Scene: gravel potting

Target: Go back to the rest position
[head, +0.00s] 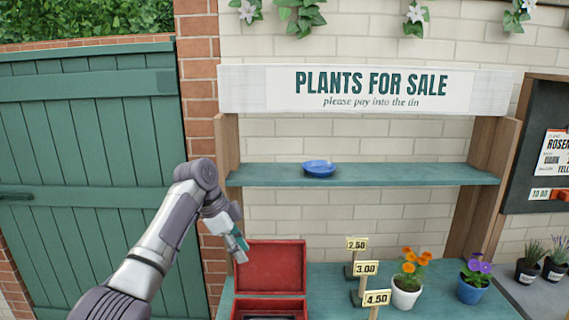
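My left arm comes in from the lower left, and its gripper (241,251) hangs pointing down at the left end of the stall. The gripper is just left of the raised lid of a red box (270,267), in front of the shelf unit's left side. I see it nearly from the side, so I cannot tell whether its fingers are open or shut. No held object shows at its tips. The red box stands open on the lower shelf (335,300), and its inside is mostly cut off by the bottom edge. My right gripper is not in view.
A blue saucer (319,169) sits on the upper shelf (420,174). Price signs (366,268), an orange-flowered white pot (406,293) and a purple-flowered blue pot (472,288) stand on the lower shelf. Small dark pots (527,271) are at far right; a green gate (85,160) is left.

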